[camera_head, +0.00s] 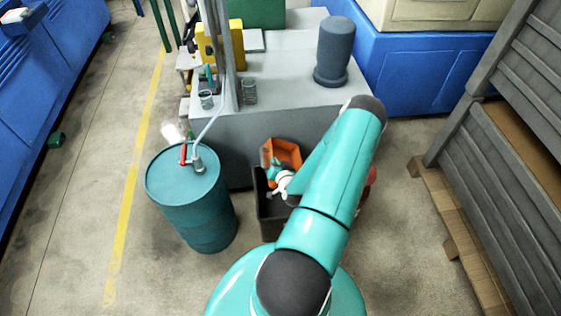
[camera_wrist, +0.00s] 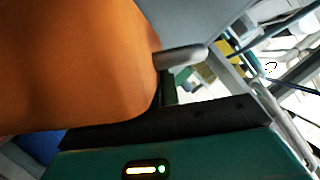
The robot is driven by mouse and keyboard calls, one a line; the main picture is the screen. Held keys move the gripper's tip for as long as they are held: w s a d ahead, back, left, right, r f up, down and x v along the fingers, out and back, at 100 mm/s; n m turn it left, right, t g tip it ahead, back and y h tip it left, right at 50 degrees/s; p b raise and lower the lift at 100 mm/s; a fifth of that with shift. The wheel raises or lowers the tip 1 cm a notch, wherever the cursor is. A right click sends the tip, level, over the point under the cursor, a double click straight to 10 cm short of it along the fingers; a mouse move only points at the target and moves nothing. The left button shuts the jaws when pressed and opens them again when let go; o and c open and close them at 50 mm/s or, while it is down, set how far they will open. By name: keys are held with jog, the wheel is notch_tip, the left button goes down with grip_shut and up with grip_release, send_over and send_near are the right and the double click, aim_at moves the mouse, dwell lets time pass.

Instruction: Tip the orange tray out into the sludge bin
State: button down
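The orange tray (camera_head: 284,151) is tilted steeply over the dark sludge bin (camera_head: 268,218) in the head view, in front of the grey machine. My gripper (camera_head: 274,171) is at the tray's near left side and appears shut on it; the fingertips are hard to make out. In the wrist view the tray (camera_wrist: 70,65) fills the upper left, close to the camera, with a pale grey finger-like piece at its right edge. The tray's contents do not show. My arm covers the bin's right part, and the bin's inside is dark.
A teal drum (camera_head: 190,205) with a red-handled pump stands close left of the bin. The grey machine (camera_head: 275,120) is right behind it. A red object (camera_head: 371,176) shows partly behind my arm. Grey crates on a pallet (camera_head: 445,215) stand at right. Floor at far left is clear.

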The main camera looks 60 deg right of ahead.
jog(key=shift+w+a+f+n+g+h, duration=0.15)
jog(key=shift+w+a+f+n+g, duration=0.15)
jog(key=shift+w+a+n, duration=0.25)
jog(key=shift+w+a+f+n+g+h, duration=0.2)
jog(key=shift+w+a+n+g, duration=0.1)
jog(key=shift+w+a+n, duration=0.25)
jog(key=shift+w+a+f+n+g+h, duration=0.3)
jog(key=shift+w+f+n, duration=0.1)
jog(key=shift+n, duration=0.2)
jog(key=shift+w+a+f+n+g+h, duration=0.2)
jog(key=shift+w+f+n+g+h, duration=0.15)
jog(key=shift+n, duration=0.25)
jog(key=shift+s+a, duration=0.15)
